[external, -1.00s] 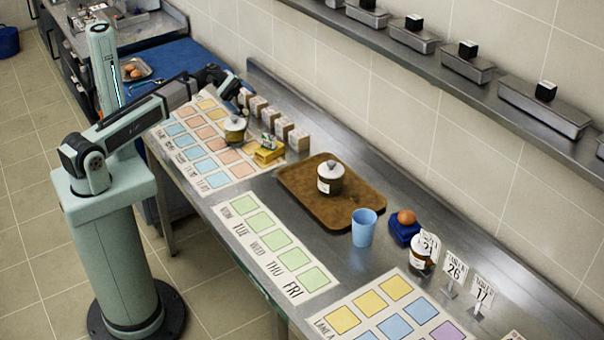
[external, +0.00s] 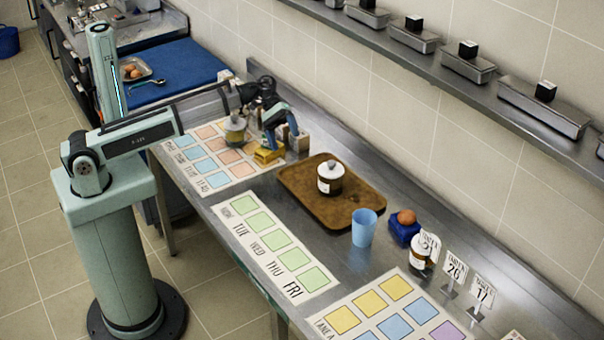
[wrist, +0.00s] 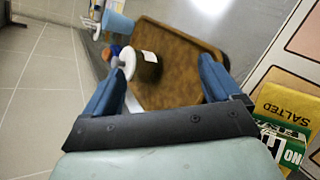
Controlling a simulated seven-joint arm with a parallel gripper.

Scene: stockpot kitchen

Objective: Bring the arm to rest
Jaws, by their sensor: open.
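The brown tray (external: 292,190) carries a white-lidded jar (external: 329,180). Another jar (external: 235,130) stands on the left chart. A blue cup (external: 364,228), an egg on a blue holder (external: 404,228) and number cards (external: 455,270) stand further right. A shelf (external: 440,65) runs along the wall.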

